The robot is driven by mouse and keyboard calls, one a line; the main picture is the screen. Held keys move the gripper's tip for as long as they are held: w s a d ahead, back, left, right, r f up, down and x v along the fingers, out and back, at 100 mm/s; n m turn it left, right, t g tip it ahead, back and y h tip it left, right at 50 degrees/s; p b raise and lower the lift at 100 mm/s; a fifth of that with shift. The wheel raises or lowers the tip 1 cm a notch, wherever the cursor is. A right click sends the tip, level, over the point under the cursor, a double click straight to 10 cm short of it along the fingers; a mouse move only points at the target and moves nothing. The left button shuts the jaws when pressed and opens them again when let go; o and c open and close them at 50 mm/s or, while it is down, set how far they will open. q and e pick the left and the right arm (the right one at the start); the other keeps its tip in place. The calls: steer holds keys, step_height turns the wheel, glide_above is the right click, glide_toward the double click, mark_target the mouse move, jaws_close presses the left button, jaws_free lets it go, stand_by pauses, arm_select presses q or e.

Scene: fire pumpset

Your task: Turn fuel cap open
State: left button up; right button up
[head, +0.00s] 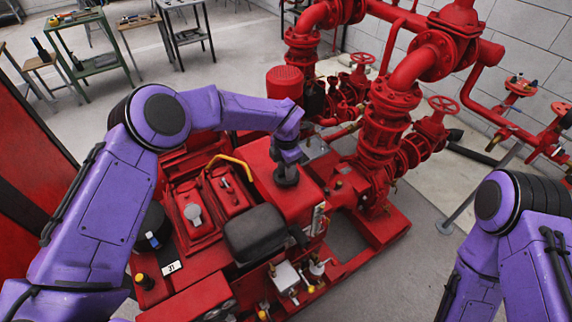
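My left arm reaches in from the left. Its gripper (287,172) points down at the top of the red tank (262,178) on the pumpset. The gripper's dark tip is right at a small dark round part on the tank top, where the fuel cap would be. The cap is largely hidden by the gripper, so I cannot tell whether the fingers are around it or just above it. Whether the fingers are open or shut is too small to see. My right arm shows at the lower right, and its gripper is out of the picture.
A black box-shaped part (255,232) and a yellow curved handle (230,163) are close to the tank. Red pipes and valves (385,125) stand to its right. Tables (95,50) with tools stand at the back left. Open floor lies between them and the pumpset.

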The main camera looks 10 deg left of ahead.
arm_select(q)
steer(key=shift+w+a+f, duration=0.1)
steer(key=shift+w+f, duration=0.45)
steer(key=shift+w, duration=0.1)
steer(key=shift+s+r, duration=0.3)
steer(key=shift+s, duration=0.05)
jaws_close()
steer(key=shift+w, duration=0.1)
arm_select(e)
steer(key=shift+w, duration=0.25)
arm_select(q)
steer(key=shift+f, duration=0.1)
arm_select(e)
steer(key=shift+f, duration=0.2)
